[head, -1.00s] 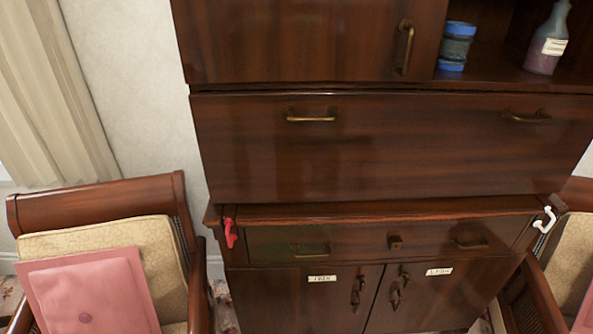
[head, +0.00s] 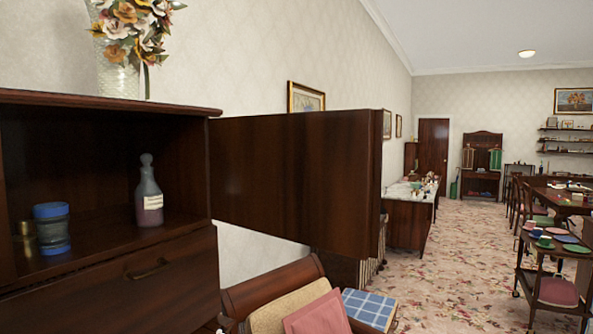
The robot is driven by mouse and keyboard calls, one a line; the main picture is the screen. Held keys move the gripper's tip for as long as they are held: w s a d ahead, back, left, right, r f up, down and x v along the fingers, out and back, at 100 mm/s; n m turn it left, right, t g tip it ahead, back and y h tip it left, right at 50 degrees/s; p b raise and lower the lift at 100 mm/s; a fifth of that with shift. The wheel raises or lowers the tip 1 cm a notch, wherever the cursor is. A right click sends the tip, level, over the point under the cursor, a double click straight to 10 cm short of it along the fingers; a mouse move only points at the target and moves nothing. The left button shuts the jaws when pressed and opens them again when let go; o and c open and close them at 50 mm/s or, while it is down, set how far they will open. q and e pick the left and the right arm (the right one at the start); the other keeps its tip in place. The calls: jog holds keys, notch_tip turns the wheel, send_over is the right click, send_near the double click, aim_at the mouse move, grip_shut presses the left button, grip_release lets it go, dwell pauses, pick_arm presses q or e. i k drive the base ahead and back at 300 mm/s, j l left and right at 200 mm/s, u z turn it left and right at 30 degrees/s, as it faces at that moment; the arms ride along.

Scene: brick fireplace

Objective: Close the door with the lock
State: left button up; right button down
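A dark wooden cabinet (head: 14,292) fills the left of the head view. Its upper compartment is open at the front. A dark wooden door panel (head: 290,180) stands swung out to the right of that compartment. No lock can be made out on the side of the door that shows. Inside the compartment stand a bottle (head: 149,198) with a label and a jar with a blue lid (head: 51,230). Neither of my grippers is in view.
A chair with a pink cushion (head: 317,312) stands below the door, beside a blue checked cushion (head: 369,308). A flower vase (head: 119,65) stands on the cabinet top. A trolley with dishes (head: 548,262) is at the right. Patterned carpet (head: 455,270) lies clear between.

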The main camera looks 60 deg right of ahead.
aim_at(311, 179)
jog(key=k+l, duration=0.1)
jog(key=l, duration=0.45)
jog(key=k+l, duration=0.15)
jog(key=l, duration=0.35)
jog(key=k+l, duration=0.1)
jog(key=l, duration=0.45)
jog(key=k+l+z, duration=0.1)
jog(key=l, duration=0.45)
jog(key=k+l, duration=0.1)
jog(key=l, duration=0.45)
jog(key=k+l, duration=0.1)
jog(key=l, duration=0.45)
